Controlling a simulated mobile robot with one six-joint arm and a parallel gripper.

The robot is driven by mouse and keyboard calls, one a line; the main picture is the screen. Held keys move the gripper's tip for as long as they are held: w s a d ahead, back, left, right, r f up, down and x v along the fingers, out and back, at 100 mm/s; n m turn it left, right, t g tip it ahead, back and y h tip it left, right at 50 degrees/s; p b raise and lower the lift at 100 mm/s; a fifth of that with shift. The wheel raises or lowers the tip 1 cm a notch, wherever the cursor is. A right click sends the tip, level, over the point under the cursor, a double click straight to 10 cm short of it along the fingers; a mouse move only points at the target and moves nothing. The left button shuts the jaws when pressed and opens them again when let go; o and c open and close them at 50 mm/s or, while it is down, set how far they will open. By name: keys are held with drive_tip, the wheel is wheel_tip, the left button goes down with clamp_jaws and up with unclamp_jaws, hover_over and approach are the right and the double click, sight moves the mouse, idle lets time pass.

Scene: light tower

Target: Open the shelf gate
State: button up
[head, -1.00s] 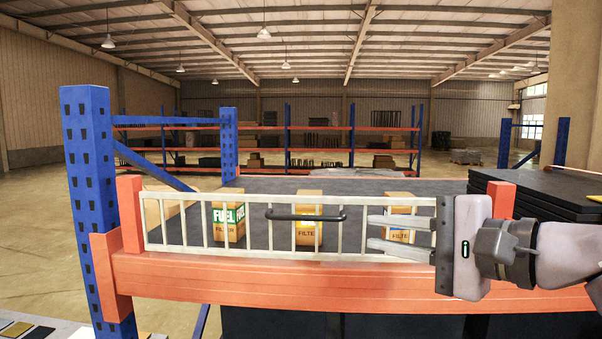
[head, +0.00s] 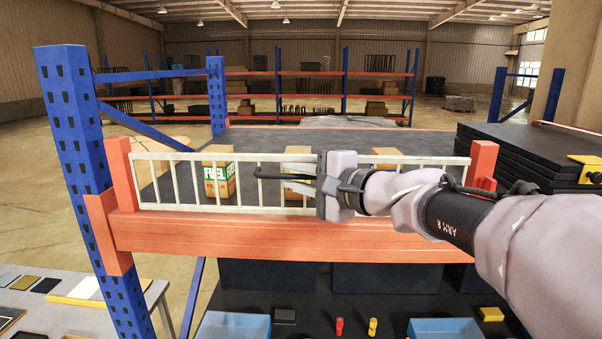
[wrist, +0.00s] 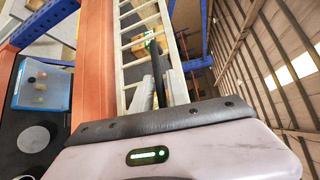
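The shelf gate (head: 230,209) is a low whitish barred panel along the front of the shelf, between two orange end posts. It stands upright and closed across the front. Its dark handle (head: 264,175) is a horizontal bar near the middle; the right part is hidden behind my gripper (head: 288,178). My gripper reaches in from the right with its fingers pointing left along the gate. In the wrist view the two light fingers (wrist: 158,88) stand apart on either side of the dark handle (wrist: 157,68). I see no clear contact with it.
Boxes, one a fuel filter box (head: 219,178), stand on the shelf behind the gate. An orange beam (head: 250,235) runs just below it. A blue upright (head: 75,140) stands at left. Black stacked panels (head: 520,155) lie at right. Blue bins (head: 235,326) sit lower down.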

drive_tip(key=shift+s, duration=0.1)
clamp_jaws()
idle(1.3)
